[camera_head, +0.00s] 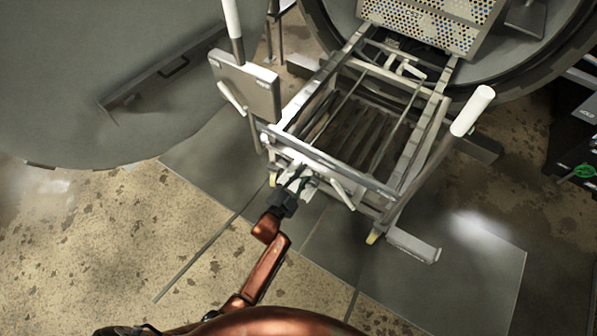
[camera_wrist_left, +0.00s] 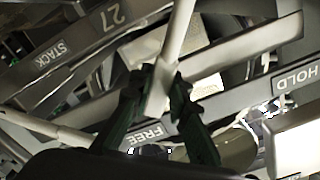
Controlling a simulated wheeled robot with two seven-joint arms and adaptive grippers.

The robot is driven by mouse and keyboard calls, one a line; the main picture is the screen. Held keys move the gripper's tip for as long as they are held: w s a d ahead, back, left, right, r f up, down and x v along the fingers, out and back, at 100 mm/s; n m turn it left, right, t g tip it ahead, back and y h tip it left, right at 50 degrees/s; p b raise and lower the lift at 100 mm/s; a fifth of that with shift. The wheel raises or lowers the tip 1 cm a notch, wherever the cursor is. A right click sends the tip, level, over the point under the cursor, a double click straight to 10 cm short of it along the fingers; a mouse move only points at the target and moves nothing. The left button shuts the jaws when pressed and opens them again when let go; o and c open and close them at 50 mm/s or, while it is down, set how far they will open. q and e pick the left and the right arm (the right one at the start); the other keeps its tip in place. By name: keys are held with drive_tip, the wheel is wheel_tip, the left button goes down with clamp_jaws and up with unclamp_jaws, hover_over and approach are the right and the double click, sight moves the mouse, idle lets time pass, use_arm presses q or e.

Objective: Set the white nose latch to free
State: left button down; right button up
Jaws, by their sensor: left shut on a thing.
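The white nose latch (camera_wrist_left: 177,38) is a pale bar that runs down from the top of the left wrist view. My left gripper (camera_wrist_left: 160,85) is shut on its lower end, with a dark green finger on each side. The FREE label (camera_wrist_left: 148,136) lies just below the held end, partly covered by the fingers. The HOLD label (camera_wrist_left: 299,78) is apart from it at the right. In the head view my left gripper (camera_head: 297,180) is at the near end of the cart frame (camera_head: 330,160), where the latch is mostly hidden. My right gripper is not in view.
A white-gripped handle (camera_head: 472,110) rises at the cart's right, and a grey box with a white lever (camera_head: 247,88) stands at its left. The round vessel opening (camera_head: 480,85) is behind, with a perforated basket (camera_head: 430,22).

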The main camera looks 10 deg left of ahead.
use_arm(q)
drive_tip(key=shift+d+f, duration=0.1)
drive_tip(key=shift+f, duration=0.05)
drive_tip(key=c, duration=1.8)
unclamp_jaws()
drive_tip(key=v, duration=1.2)
